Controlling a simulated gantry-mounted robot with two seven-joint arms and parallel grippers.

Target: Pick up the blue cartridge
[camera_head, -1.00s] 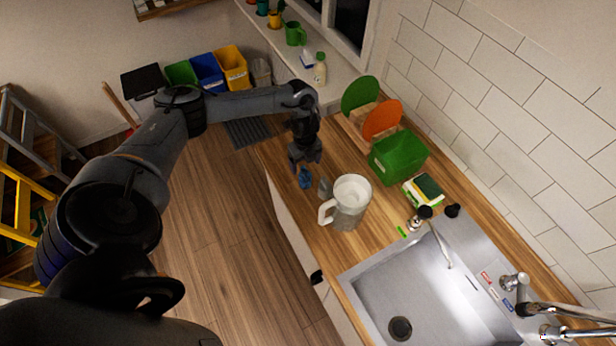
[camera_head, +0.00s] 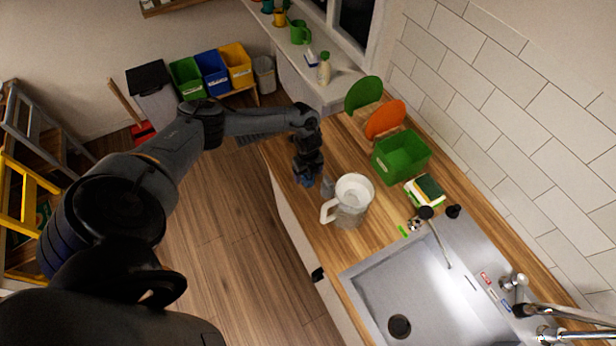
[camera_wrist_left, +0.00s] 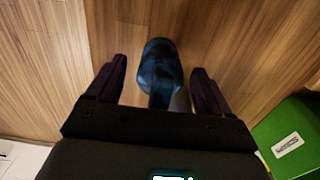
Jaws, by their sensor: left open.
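The blue cartridge (camera_wrist_left: 160,70) stands on the wooden counter, between the two open fingers of my left gripper (camera_wrist_left: 157,88) in the left wrist view. Gaps show on both sides of it, so the fingers appear apart from it. In the head view my left gripper (camera_head: 308,180) points down over the counter's near left edge, and the cartridge is mostly hidden by it there. A small grey object (camera_head: 327,187) stands right beside the gripper. My right gripper is not seen.
A white-and-grey pitcher (camera_head: 349,203) stands close to the right of my left gripper. A green bin (camera_head: 401,157), sponges (camera_head: 425,190) and the sink (camera_head: 400,290) lie farther right. Orange (camera_head: 385,120) and green (camera_head: 363,95) discs stand behind. The counter's left edge is close.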

